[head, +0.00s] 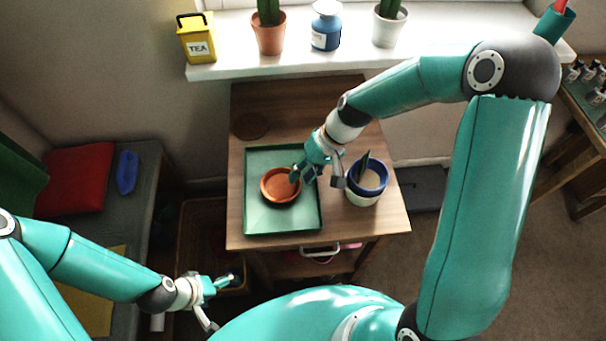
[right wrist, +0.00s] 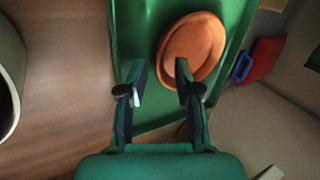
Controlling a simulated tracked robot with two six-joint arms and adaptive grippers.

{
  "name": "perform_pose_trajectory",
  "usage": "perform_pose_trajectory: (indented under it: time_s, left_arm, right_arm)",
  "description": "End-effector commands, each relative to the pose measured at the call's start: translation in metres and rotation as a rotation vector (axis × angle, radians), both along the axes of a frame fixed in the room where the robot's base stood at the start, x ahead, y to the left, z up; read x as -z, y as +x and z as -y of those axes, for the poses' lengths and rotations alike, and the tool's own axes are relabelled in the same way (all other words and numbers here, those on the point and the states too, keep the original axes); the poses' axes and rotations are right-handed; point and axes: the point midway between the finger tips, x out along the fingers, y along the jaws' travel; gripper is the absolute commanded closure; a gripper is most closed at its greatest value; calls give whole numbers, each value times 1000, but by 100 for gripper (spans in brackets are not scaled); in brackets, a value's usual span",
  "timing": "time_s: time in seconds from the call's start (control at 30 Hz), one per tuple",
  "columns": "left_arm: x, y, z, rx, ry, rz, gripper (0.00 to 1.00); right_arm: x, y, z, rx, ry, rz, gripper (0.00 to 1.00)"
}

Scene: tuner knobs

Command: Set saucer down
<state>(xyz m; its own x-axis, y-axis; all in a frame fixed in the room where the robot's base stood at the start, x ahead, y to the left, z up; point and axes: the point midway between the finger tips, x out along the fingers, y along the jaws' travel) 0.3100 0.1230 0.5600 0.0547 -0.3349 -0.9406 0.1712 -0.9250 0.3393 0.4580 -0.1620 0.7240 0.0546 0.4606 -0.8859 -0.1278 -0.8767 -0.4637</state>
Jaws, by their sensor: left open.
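The terracotta saucer (head: 281,186) rests in the green tray (head: 262,222) on the wooden cabinet. It looks flat there. In the right wrist view the saucer (right wrist: 198,45) lies just beyond my right gripper (right wrist: 160,68). One finger overlaps the saucer's near rim; the other is outside it, over the tray (right wrist: 128,25). A gap shows between the fingers and neither is closed on the rim. In the head view my right gripper (head: 303,174) is at the saucer's right edge. My left gripper (head: 218,296) is open and empty, low at the left, away from the cabinet.
A blue-and-white pot (head: 364,196) with dark contents stands right of the tray. A dark round mark (head: 250,125) is on the cabinet top (head: 300,100) behind the tray.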

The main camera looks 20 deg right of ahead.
Motion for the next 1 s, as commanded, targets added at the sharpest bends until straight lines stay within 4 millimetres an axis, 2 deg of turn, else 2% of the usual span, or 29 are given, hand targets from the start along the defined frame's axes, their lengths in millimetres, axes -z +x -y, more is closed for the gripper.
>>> perform_pose_trajectory:
  time_s: [0.3,0.5,0.7,1.0]
  left_arm:
    - [-6,0,0,0,0,0,0]
    - [-8,0,0,0,0,0,0]
    - [-8,0,0,0,0,0,0]
    - [-8,0,0,0,0,0,0]
  right_arm:
    - [-56,-2,29,4,-1,6,67]
    - [-85,-4,44,2,-2,4,67]
    - [-97,-6,50,0,-1,1,67]
    - [-97,-6,51,0,0,0,67]
